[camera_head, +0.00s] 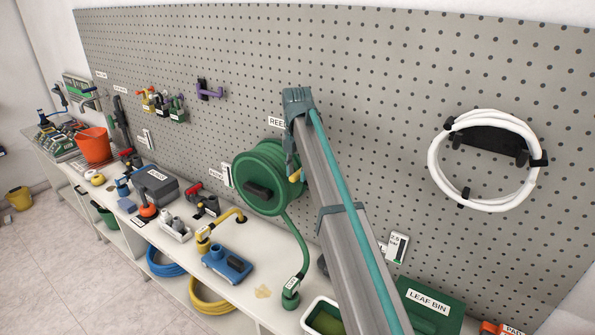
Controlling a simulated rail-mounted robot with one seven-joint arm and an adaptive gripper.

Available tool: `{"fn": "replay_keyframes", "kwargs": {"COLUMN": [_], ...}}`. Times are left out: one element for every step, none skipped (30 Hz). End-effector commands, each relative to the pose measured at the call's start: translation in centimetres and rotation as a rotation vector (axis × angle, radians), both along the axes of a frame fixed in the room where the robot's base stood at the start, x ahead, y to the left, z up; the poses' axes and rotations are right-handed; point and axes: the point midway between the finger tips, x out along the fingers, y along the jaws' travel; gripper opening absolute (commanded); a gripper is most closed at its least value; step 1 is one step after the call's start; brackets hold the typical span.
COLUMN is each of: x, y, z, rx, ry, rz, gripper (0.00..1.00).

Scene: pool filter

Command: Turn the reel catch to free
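The green hose reel (262,179) hangs on the pegboard near the middle of the head view. A dark grip lies across its face, and a green hose runs down from it to the bench. A small yellow piece (295,176), possibly the reel catch, shows at its right edge, partly covered by a grey beam that looks like my arm. A dark grey part (291,163) hangs from the beam's top end, close to the yellow piece. It may be my gripper; its fingers cannot be made out, nor whether it touches the piece. The label above the reel is partly covered.
The white bench (262,270) holds a blue block (227,265), a yellow bent pipe, a dark case (155,185) and an orange bucket (94,145). A green leaf bin (430,308) stands at lower right. A coiled white hose (436,170) hangs right of the beam.

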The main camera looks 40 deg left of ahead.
Motion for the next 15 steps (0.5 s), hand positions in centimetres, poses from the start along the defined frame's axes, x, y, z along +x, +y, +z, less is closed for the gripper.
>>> {"fn": "replay_keyframes", "kwargs": {"x": [0.0,0.0,0.0,0.0,0.0,0.0,0.0,0.0,0.0,0.0,0.0,0.1,0.1,0.1,0.1], "y": [0.0,0.0,0.0,0.0,0.0,0.0,0.0,0.0,0.0,0.0,0.0,0.1,0.1,0.1,0.1], "z": [0.0,0.0,0.0,0.0,0.0,0.0,0.0,0.0,0.1,0.1,0.2,0.5,0.7,1.0,1.5], "rx": [0.000,0.000,0.000,0.000,0.000,0.000,0.000,0.000,0.001,0.001,0.001,0.001,0.001,0.002,0.002], "ry": [0.000,0.000,0.000,0.000,0.000,0.000,0.000,0.000,0.000,0.000,0.000,0.000,0.000,-0.001,-0.001], "rz": [-0.001,-0.001,-0.001,-0.001,-0.001,-0.001,-0.001,-0.001,-0.002,-0.002,-0.002,-0.002,-0.002,-0.002,-0.002], "gripper": [0.48,0.48,0.48,0.48,0.48,0.48,0.48,0.48,0.48,0.48,0.48,0.48,0.48,0.48,0.48]}}
